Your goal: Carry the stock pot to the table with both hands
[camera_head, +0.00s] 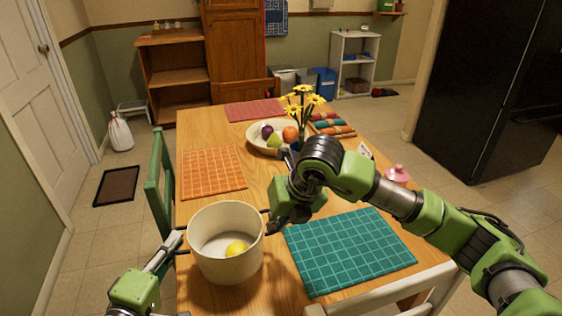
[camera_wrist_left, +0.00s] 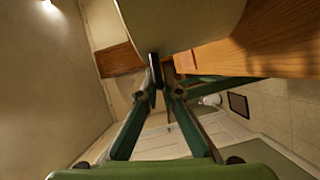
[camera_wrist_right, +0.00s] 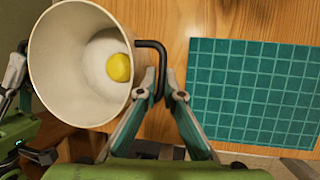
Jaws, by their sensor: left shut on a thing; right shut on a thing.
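The stock pot (camera_head: 204,268) is cream-coloured with dark side handles. It is upright over the near left part of the wooden table (camera_head: 290,290), with a yellow fruit (camera_head: 236,249) inside. I cannot tell whether its base touches the tabletop. My left gripper (camera_head: 176,240) is shut on the pot's left handle, which also shows in the left wrist view (camera_wrist_left: 153,72). My right gripper (camera_head: 270,224) is shut on the right handle; the right wrist view shows this handle (camera_wrist_right: 161,52) between the fingers.
A teal placemat (camera_head: 350,250) lies right of the pot and an orange one (camera_head: 212,171) beyond it. A fruit plate (camera_head: 262,146) and a vase of yellow flowers (camera_head: 303,100) stand farther back. A green chair (camera_head: 158,180) is at the left, a white chair (camera_head: 400,288) at the front.

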